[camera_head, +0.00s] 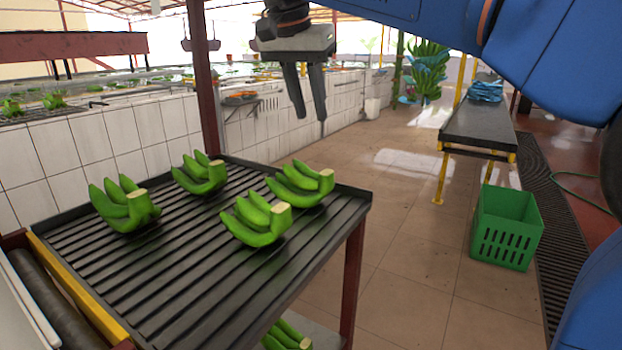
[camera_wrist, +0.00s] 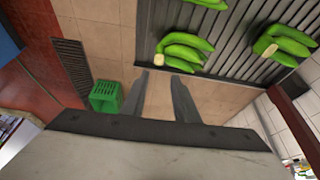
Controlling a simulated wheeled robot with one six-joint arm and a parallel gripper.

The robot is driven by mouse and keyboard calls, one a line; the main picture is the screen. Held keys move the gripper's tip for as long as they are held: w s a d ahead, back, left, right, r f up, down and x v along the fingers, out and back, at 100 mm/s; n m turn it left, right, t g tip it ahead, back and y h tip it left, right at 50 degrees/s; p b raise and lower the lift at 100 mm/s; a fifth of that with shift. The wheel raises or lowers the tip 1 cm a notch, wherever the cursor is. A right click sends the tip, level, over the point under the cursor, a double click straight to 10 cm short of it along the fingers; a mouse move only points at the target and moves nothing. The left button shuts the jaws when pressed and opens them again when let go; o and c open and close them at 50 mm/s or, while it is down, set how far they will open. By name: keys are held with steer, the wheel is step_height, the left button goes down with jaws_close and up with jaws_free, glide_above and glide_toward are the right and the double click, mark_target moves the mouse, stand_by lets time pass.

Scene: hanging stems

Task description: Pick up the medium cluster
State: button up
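Several green banana clusters sit on a black ribbed table: one at the front left (camera_head: 125,207), one at the back left (camera_head: 200,174), one at the front right (camera_head: 258,222) and one at the back right (camera_head: 302,185). They look close in size, and I cannot tell which is the medium one. In the wrist view two clusters (camera_wrist: 185,50) (camera_wrist: 287,45) show whole and another (camera_wrist: 208,4) is cut by the top edge. My gripper (camera_head: 312,119) is open and empty, above and beyond the table's back edge. Its fingers (camera_wrist: 160,74) stand apart in the wrist view.
The ribbed table (camera_head: 180,270) has a raised rim. Another cluster (camera_head: 287,338) lies on a shelf below it. A green crate (camera_head: 507,228) stands on the floor at right, near a narrow dark bench (camera_head: 478,128). A red post (camera_head: 203,80) rises behind the table. Tiled floor between is clear.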

glide_above(327, 172)
steer(key=s+a, duration=0.2)
steer(key=s, duration=0.1)
step_height(327, 172, down, 11)
steer(key=shift+w+d+x, duration=0.15)
steer(key=shift+x, duration=1.2)
steer(key=shift+w+d+x, duration=0.15)
steer(key=shift+x, duration=1.2)
steer(key=shift+r, duration=0.15)
steer(key=shift+c, duration=0.7)
jaws_close()
